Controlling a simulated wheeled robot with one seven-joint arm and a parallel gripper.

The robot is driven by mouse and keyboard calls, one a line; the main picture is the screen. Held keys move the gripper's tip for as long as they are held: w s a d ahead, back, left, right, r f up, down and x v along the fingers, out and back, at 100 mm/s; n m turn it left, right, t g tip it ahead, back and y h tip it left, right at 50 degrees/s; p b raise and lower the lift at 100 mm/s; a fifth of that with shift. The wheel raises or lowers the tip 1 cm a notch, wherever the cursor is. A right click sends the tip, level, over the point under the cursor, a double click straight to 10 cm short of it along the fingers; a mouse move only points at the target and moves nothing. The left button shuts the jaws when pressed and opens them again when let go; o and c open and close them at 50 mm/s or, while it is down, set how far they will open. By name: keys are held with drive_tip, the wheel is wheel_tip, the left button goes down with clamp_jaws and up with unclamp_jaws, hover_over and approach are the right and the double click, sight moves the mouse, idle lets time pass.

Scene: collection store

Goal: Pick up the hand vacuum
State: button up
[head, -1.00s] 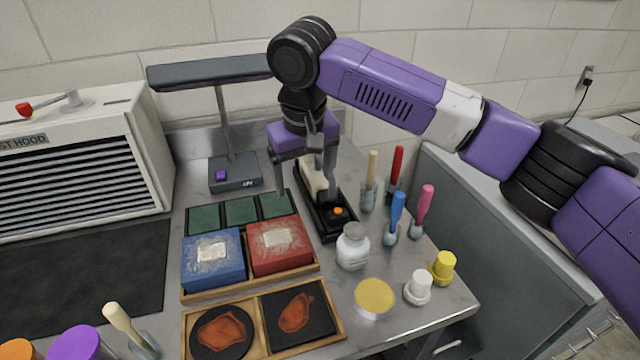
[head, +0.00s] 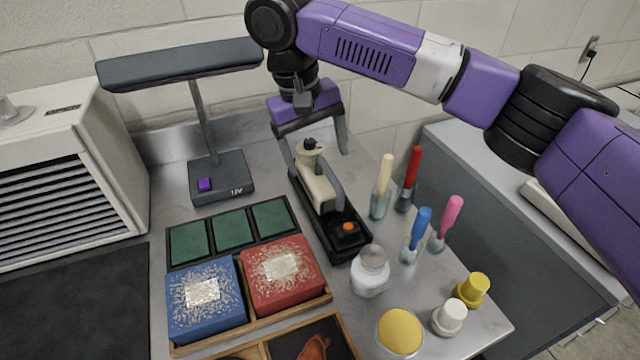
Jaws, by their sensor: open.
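The hand vacuum (head: 316,187) has a cream body with a dark knob at its far end. It lies lengthwise in a long black tray-like base (head: 322,236) with an orange button at the near end. My gripper (head: 317,160) points down over the far part of the vacuum. It is open, with one finger to the left of the cream body and the other to the right and behind. I cannot tell whether either finger touches it. A dark grey bar along the vacuum's right side hides part of the body.
A UV lamp (head: 221,177) stands to the left. Blue (head: 205,298) and red (head: 281,274) boxes sit in a wooden tray nearer. A white jar (head: 370,271) and several handled tools in small holders (head: 380,203) stand close on the right.

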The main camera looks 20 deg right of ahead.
sight(322, 181)
drive_tip(key=f, duration=0.4)
drive_tip(key=d+f, duration=0.1)
drive_tip(key=f, duration=0.1)
drive_tip(key=shift+f, duration=0.3)
drive_tip(key=shift+c, duration=0.4)
clamp_jaws()
